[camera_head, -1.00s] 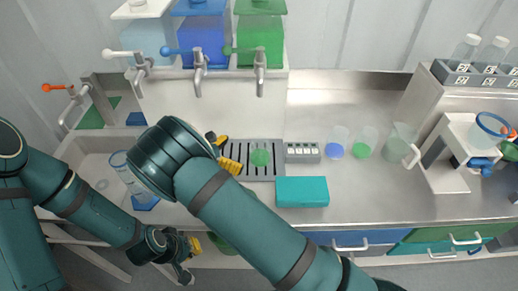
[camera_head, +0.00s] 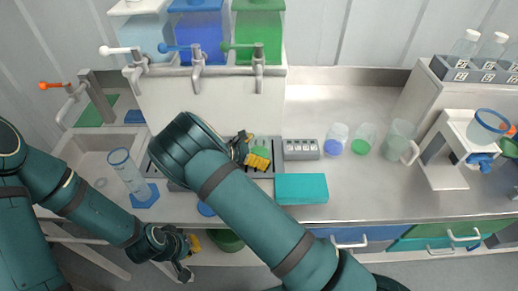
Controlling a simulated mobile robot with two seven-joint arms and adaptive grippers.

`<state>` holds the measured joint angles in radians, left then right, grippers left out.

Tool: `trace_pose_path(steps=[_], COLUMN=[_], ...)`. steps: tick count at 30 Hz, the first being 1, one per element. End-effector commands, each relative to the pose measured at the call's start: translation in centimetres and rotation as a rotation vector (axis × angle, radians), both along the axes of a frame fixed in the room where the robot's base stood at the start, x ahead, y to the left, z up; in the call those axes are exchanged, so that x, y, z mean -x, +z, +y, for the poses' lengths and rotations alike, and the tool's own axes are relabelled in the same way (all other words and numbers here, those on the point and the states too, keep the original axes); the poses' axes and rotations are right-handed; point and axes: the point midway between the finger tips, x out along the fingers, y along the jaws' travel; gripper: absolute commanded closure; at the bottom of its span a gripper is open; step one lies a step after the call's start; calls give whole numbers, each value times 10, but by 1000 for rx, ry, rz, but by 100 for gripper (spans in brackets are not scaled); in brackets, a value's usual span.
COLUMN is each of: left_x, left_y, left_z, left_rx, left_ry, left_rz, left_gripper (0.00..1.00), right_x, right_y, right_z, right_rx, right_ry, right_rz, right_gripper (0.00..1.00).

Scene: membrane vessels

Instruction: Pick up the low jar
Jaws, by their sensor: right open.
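A low clear jar with green contents (camera_head: 261,147) stands on the dark slotted drain grate (camera_head: 160,166) below the taps. My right gripper (camera_head: 257,155) is at this jar, its yellow finger pads in front of and beside it. The pads hide part of the jar, and I cannot tell whether they touch it. The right gripper is open. My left gripper (camera_head: 189,256) hangs low in front of the bench, away from the jar; its jaws are too small and turned to read.
A scale-like grey box (camera_head: 301,149) and a teal box (camera_head: 301,188) lie right of the grate. A blue-filled cup (camera_head: 335,140), a green-filled cup (camera_head: 363,139) and a clear jug (camera_head: 400,142) stand further right. A tall cylinder (camera_head: 128,173) stands left. Bench is clear at the front right.

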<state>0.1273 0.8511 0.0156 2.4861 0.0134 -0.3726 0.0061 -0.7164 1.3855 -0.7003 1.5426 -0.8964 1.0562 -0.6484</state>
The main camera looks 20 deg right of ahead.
Motion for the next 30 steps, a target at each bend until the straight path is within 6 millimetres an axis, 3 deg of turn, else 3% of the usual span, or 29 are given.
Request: trace_pose_path(steps=[3,9,22,30], left_x=[0,0,0,-2], left_y=[0,0,1,6], left_z=[0,0,0,0], left_rx=[0,0,0,0], left_ry=[0,0,0,2], left_rz=[0,0,0,-3], left_gripper=[100,100,100,100], right_x=[0,0,0,-1], right_y=[0,0,4,48], right_z=[0,0,1,1], right_rx=[0,0,0,-2], right_ry=[0,0,1,0], right_rz=[0,0,-1,-4], right_gripper=[0,66,67,67])
